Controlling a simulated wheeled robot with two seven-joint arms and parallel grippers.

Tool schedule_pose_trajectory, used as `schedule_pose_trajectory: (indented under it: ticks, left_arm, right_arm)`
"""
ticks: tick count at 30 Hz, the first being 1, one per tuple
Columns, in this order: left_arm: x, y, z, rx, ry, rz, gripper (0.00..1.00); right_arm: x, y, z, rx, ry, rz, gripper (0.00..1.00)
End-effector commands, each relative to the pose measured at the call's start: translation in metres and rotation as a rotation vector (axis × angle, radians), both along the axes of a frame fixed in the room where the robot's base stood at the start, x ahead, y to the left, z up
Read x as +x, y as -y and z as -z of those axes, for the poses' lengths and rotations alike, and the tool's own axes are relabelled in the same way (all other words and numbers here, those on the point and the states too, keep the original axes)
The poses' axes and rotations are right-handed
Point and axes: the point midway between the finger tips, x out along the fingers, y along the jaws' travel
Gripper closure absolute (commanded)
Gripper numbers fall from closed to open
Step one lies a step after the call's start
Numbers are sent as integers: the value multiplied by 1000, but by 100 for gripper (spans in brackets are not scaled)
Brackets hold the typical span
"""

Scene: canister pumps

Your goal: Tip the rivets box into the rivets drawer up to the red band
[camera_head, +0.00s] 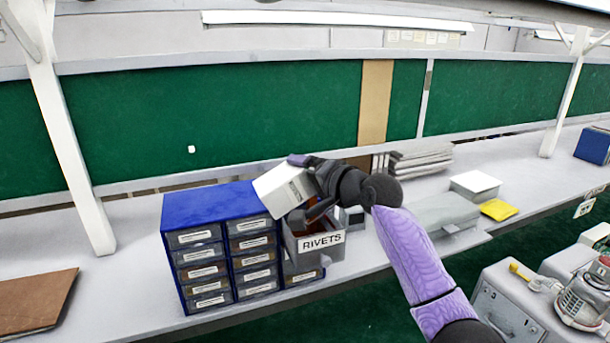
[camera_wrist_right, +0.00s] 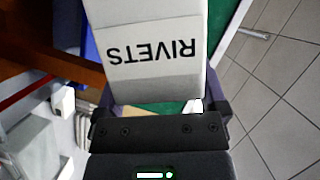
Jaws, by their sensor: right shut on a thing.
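A whitish box (camera_head: 283,189) is held tilted in the air, above the open drawer and the cabinet's right side. In the right wrist view the box (camera_wrist_right: 150,22) carries the upside-down word RIVETS. My right gripper (camera_head: 312,184) is shut on it. The rivets drawer (camera_head: 321,243), with a RIVETS label on its front, sticks out from the blue cabinet (camera_head: 212,203). Some brown shows inside it, partly hidden by box and gripper; I cannot tell its fill level. A red strip (camera_wrist_right: 20,94) shows at the left of the wrist view. My left gripper is not in view.
The cabinet's other labelled drawers (camera_head: 200,271) look shut. A brown board (camera_head: 36,300) lies on the bench at left. Right of the drawer are a grey case (camera_head: 441,211), a white box (camera_head: 475,185) and a yellow item (camera_head: 497,209). The bench's left middle is clear.

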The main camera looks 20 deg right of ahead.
Motion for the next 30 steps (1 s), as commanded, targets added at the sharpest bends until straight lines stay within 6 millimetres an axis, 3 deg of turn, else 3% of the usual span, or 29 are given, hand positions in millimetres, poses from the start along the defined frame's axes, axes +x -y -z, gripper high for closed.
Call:
schedule_pose_trajectory:
  ticks: [30]
  left_arm:
    - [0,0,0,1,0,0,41]
  right_arm:
    - [0,4,-3,141,10,1,89]
